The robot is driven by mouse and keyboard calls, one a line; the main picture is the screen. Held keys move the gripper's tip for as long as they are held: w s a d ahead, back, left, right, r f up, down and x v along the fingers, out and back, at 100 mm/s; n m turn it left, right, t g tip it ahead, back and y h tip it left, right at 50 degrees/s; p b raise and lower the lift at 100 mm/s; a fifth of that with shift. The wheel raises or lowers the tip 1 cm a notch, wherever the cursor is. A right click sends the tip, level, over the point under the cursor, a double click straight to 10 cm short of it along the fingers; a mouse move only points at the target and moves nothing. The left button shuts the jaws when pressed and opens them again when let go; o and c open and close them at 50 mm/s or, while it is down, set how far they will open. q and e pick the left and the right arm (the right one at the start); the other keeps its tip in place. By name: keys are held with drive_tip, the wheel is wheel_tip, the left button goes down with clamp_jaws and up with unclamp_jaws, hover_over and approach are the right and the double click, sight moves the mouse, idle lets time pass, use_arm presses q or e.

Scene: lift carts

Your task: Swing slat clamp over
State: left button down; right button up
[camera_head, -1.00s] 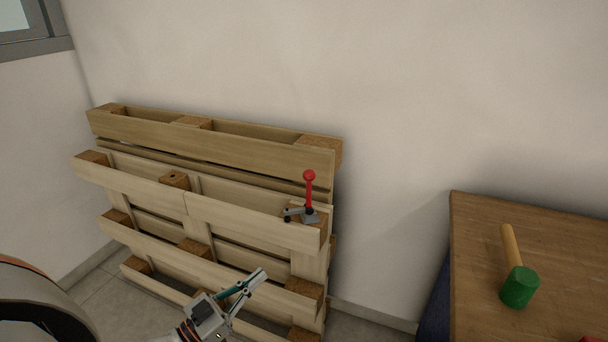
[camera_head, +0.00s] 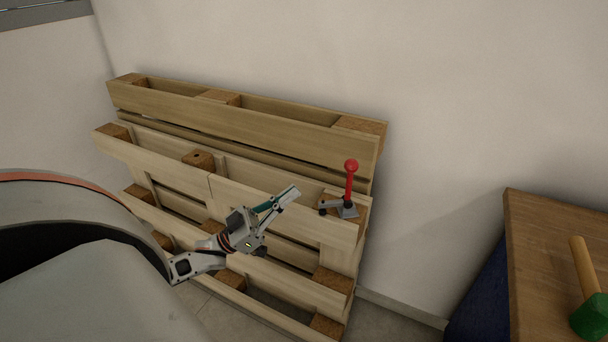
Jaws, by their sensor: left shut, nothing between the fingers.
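The slat clamp (camera_head: 346,208) is a small grey metal toggle clamp with a red handle (camera_head: 351,180) that stands upright. It sits on a wooden block at the right end of a slat of the pallet (camera_head: 250,146), which leans against the wall. My left gripper (camera_head: 292,192) is shut and empty, in front of the pallet. Its fingertips point up and to the right, a little left of the clamp and apart from it in the picture. My right gripper is not in view.
A wooden table (camera_head: 538,247) stands at the right, with a green-headed mallet (camera_head: 588,300) on it, cut off by the picture's edge. The wall (camera_head: 470,90) rises behind the pallet. Floor shows between pallet and table.

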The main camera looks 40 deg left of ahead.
sight(349, 182)
use_arm(q)
drive_tip(key=w+d+r, duration=0.4)
drive_tip(key=w+d, duration=0.1)
drive_tip(key=w, duration=0.4)
drive_tip(key=shift+w+d+p, duration=0.2)
drive_tip(key=shift+w+p, duration=0.1)
drive_tip(key=shift+p, duration=0.1)
